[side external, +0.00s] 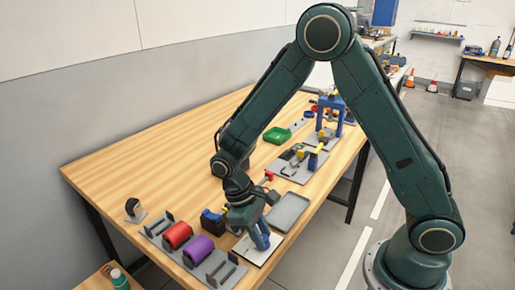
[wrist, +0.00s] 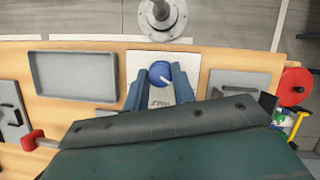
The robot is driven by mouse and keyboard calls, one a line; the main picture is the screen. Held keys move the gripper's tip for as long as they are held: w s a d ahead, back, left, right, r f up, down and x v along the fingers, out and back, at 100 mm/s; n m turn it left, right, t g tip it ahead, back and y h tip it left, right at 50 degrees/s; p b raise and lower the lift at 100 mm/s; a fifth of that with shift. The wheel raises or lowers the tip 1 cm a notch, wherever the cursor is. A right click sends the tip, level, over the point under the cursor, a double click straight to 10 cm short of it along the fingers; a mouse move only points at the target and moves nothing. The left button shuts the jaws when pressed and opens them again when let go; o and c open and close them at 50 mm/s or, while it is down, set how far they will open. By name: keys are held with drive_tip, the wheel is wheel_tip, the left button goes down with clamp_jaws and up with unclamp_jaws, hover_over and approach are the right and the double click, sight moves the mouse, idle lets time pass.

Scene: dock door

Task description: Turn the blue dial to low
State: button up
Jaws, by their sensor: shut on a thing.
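The blue dial (wrist: 160,74) sits on a white plate (wrist: 138,66) with printed marks, and a pale pointer line shows on its face. My gripper (wrist: 159,80) has its two blue fingers on either side of the dial and is shut on it. In the side external view my gripper (side external: 258,238) points down over the white plate (side external: 250,254) at the table's near edge, and its fingers hide the dial there. Only part of the printed lettering on the plate can be seen, and I cannot tell which mark the pointer meets.
A grey tray (side external: 289,212) lies beside the plate. The table's back left is clear.

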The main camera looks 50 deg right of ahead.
idle(0.3)
drive_tip(key=o, duration=1)
drive_tip(key=shift+r, duration=0.1)
drive_tip(key=v, duration=1.3)
drive_tip(key=shift+w+r, duration=0.1)
drive_tip(key=shift+r, duration=0.2)
